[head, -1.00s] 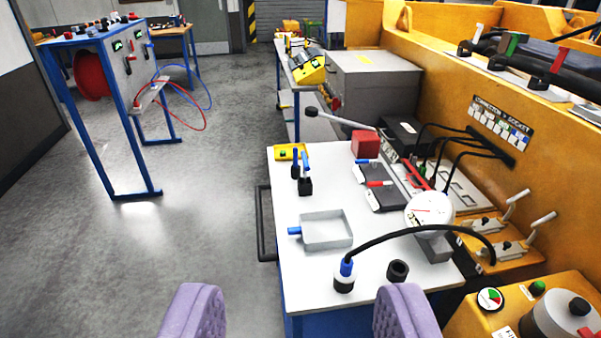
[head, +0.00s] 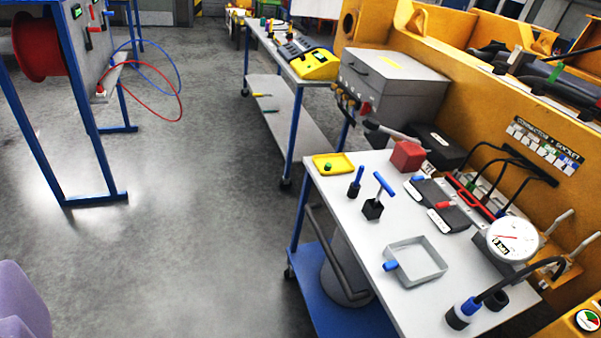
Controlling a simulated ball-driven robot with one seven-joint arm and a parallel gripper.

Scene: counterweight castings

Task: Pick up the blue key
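A blue T-handled key (head: 384,184) stands slightly tilted in a black block (head: 373,209) on the white top of a blue-framed cart (head: 325,188). Just left of it stands a second small blue-handled tool with a dark lower part (head: 355,183). I cannot tell for certain which of the two is the blue key. Of my gripper, only one lilac padded finger (head: 20,310) shows, at the lower left edge, well left of the cart and apart from everything on it. The other finger is out of view, so the gap between them is hidden.
A yellow tray (head: 333,164) lies behind the tools, a red block (head: 408,156) behind right. A grey open tray (head: 415,262), a gauge (head: 512,239) and a cable plug (head: 464,312) lie nearer. A yellow machine wall (head: 470,75) bounds the right.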

